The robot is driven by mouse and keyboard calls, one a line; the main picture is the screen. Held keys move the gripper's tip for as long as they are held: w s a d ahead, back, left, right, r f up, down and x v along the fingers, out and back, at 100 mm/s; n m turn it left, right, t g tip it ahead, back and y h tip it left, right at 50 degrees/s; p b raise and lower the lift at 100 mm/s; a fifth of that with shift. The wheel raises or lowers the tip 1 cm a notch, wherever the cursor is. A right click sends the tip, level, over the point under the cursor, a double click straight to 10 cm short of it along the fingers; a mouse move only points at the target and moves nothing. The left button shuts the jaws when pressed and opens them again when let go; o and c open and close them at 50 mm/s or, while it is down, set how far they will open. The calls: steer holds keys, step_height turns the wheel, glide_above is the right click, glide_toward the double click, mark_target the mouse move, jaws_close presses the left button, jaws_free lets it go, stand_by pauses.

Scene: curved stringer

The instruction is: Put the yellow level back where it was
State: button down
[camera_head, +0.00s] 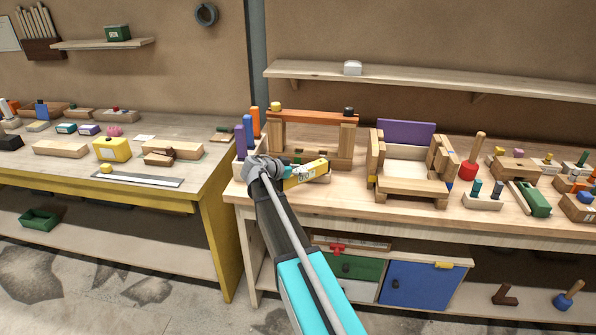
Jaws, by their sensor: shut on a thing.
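The yellow level (313,170), a short bar with a pale label, is at the left front of the right bench, before a wooden frame with an orange top bar (312,116). My gripper (285,178) is shut on its left end. The level tilts up to the right in the picture. The arm hides part of the grip, and I cannot tell whether the level touches the bench top.
Purple, blue and orange pegs (240,139) stand just left of the gripper. A wooden cradle with a purple back (406,132) stands to the right. The right bench's front strip (345,198) is bare. The left bench holds a yellow box (112,149) and a metal ruler (137,180).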

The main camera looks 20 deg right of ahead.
steer(key=shift+c, duration=1.3)
jaws_free()
steer(key=shift+r, duration=0.2)
steer(key=shift+r+p, duration=0.45)
steer(key=shift+p, duration=0.25)
steer(key=shift+s+a+r, duration=0.1)
steer(key=shift+a+r, duration=0.1)
steer(key=shift+a, duration=0.1)
steer(key=p+v, duration=0.4)
steer(key=v, duration=0.7)
steer(key=shift+a, duration=0.15)
